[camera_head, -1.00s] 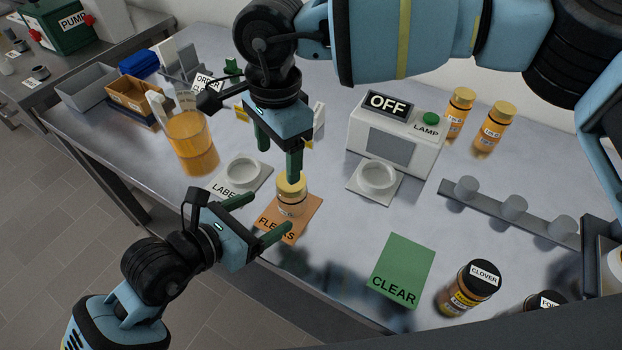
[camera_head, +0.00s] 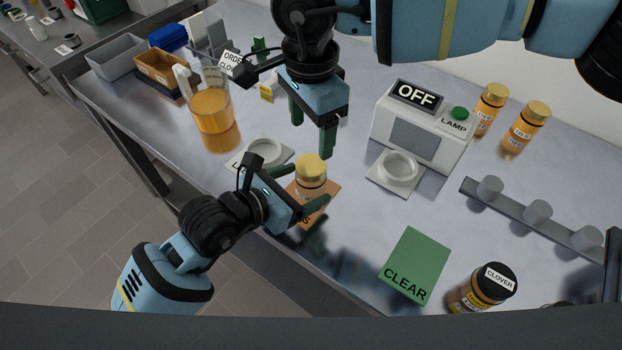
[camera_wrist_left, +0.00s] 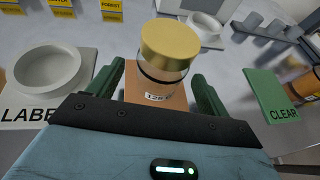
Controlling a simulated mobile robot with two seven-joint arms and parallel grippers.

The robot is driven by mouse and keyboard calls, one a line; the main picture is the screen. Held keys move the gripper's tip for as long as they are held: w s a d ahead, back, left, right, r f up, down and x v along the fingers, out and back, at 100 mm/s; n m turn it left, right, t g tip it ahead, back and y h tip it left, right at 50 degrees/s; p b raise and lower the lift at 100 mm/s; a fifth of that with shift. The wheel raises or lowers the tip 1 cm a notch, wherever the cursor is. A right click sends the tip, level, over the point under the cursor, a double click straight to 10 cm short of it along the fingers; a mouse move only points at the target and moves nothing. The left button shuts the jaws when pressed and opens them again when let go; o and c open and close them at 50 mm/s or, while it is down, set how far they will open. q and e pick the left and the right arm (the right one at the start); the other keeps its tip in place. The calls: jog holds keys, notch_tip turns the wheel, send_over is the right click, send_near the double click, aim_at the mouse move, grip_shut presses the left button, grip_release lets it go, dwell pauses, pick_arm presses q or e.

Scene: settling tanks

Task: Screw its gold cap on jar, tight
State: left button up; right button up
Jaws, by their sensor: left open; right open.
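The jar (camera_head: 311,188) stands upright on an orange mat (camera_head: 332,188) near the table's front edge. Its gold cap (camera_head: 311,166) sits on top; I cannot tell how tight it is. In the left wrist view the jar (camera_wrist_left: 160,96) shows a clear upper wall and a small label under the gold cap (camera_wrist_left: 170,42). My left gripper (camera_head: 305,187) is open and low at the jar, which appears between its fingers in the wrist view; contact is not clear. My right gripper (camera_head: 312,139) is open and empty, pointing down above and behind the cap.
White round dishes (camera_head: 265,151) (camera_head: 398,165) flank the jar. An amber jug (camera_head: 211,112) stands at left, a lamp box (camera_head: 420,128) behind. A green mat (camera_head: 415,265) and a clover jar (camera_head: 483,289) are at right. Table between the mats is clear.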

aim_at(311, 165)
pick_arm(q)
jog(key=shift+x, duration=1.45)
grip_shut()
pick_arm(e)
jog(key=n, duration=0.4)
jog(key=shift+s+a+n, duration=0.2)
jog(key=shift+a+n, duration=0.1)
jog(key=shift+n, duration=0.1)
jog(key=n, duration=0.4)
jog(key=shift+w+d, duration=0.2)
jog(key=shift+d, duration=0.1)
jog(key=shift+f, duration=4)
